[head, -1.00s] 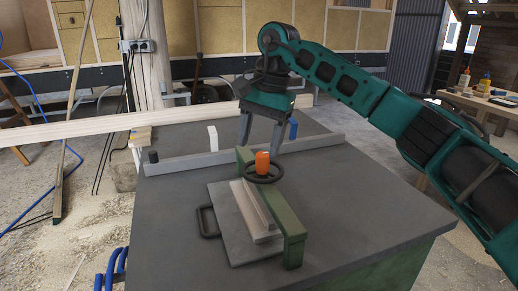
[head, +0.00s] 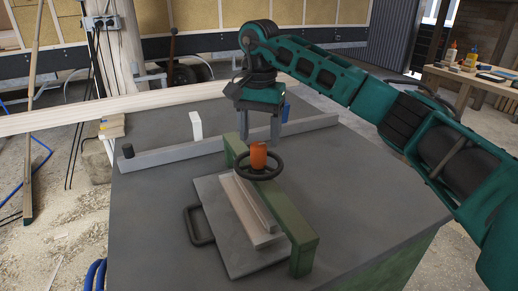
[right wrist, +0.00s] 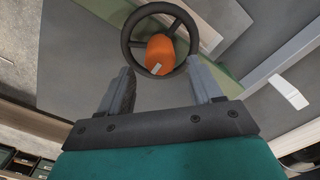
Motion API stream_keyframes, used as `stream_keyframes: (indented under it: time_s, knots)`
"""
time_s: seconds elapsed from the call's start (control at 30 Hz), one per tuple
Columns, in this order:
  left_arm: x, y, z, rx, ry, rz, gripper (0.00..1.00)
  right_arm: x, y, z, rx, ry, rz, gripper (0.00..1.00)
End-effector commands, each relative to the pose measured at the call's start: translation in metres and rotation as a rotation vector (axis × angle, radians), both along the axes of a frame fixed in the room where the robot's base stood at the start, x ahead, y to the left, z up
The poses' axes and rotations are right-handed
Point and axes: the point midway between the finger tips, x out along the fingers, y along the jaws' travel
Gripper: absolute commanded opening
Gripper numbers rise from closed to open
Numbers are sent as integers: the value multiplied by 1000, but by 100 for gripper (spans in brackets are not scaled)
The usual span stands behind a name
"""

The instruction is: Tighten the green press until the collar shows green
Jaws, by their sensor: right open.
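The green press (head: 300,243) is a green bar standing across a grey plate on the bench. A black handwheel (head: 276,174) with an orange collar (head: 258,156) at its middle sits on the bar; no green shows on the collar. My right gripper (head: 259,139) is open and empty, its fingers pointing down just above and behind the collar. In the right wrist view the collar (right wrist: 162,52) and handwheel (right wrist: 127,42) lie beyond the open fingertips (right wrist: 162,70), with no contact visible. A pale block (head: 248,218) lies along the bar. My left gripper is out of view.
The grey plate (head: 215,225) has a black handle (head: 198,228) at left. A grey rail (head: 180,154) crosses the bench behind the press, with a white block (head: 196,125) behind it. The bench top (head: 370,200) is clear at right.

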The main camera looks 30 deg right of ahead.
Motion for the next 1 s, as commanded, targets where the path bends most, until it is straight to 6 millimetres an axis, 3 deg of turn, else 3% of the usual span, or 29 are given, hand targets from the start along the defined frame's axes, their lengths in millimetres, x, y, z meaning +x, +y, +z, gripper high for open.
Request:
stream_keyframes:
  time_s: [0.1, 0.23, 0.63, 1.0]
  knots:
    - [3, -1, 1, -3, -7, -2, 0, -1, 0, -21, 1, 2, -1, 64]
    - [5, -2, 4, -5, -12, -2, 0, 0, 0, -34, 0, 0, 0, 64]
    - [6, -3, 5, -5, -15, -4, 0, 0, 0, -41, 1, -1, 0, 64]
    - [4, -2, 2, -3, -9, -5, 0, 0, 0, -41, 0, 0, 0, 29]
